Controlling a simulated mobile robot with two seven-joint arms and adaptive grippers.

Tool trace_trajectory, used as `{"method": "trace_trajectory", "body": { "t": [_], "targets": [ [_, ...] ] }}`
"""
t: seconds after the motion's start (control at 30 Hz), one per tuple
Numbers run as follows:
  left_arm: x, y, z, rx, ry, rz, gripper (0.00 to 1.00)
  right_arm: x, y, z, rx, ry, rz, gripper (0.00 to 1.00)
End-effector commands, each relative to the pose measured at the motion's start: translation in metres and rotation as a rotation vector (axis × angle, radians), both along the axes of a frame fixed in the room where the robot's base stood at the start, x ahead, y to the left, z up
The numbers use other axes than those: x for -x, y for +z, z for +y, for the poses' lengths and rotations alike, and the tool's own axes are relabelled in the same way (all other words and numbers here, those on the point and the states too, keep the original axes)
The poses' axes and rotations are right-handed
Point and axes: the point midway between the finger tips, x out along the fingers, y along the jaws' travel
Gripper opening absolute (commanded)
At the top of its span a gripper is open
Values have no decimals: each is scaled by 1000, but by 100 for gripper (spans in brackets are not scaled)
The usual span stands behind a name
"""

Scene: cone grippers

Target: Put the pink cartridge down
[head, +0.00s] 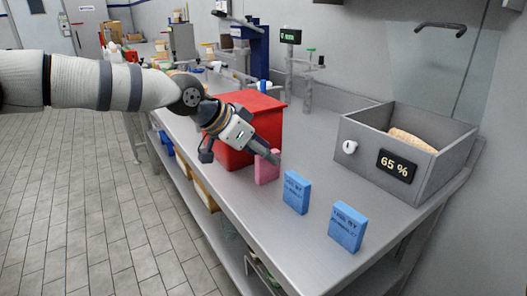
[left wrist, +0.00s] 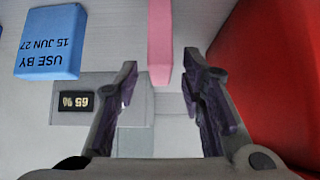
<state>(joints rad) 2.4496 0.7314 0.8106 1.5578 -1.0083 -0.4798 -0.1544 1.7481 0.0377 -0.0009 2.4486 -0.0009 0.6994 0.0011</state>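The pink cartridge (head: 266,171) stands upright on the grey bench, just in front of the red bin. In the left wrist view the pink cartridge (left wrist: 159,40) shows at the top centre, its lower end between the two fingertips. My left gripper (head: 268,155) is at the cartridge's upper part and hides some of it. In the left wrist view the left gripper (left wrist: 159,68) is open, with a gap between each finger and the cartridge. My right gripper is in neither view.
The red bin (head: 248,110) stands close behind the gripper and fills the right of the wrist view. Two blue blocks (head: 297,192) (head: 346,227) stand to the right. A grey box (head: 366,151) marked 65 % stands at the back right. Bare bench lies between them.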

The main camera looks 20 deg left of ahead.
Motion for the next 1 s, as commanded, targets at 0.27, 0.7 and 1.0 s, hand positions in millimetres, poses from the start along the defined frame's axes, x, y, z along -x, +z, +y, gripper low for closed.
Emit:
{"method": "trace_trajectory", "body": {
  "t": [0.27, 0.7, 1.0],
  "targets": [
    [30, 51, 24, 3, 2, -16, 36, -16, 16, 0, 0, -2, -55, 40],
    [67, 88, 53, 0, 1, -1, 36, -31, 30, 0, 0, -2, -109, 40],
    [67, 86, 53, 1, 1, 0, 36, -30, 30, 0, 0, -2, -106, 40]
  ]
}}
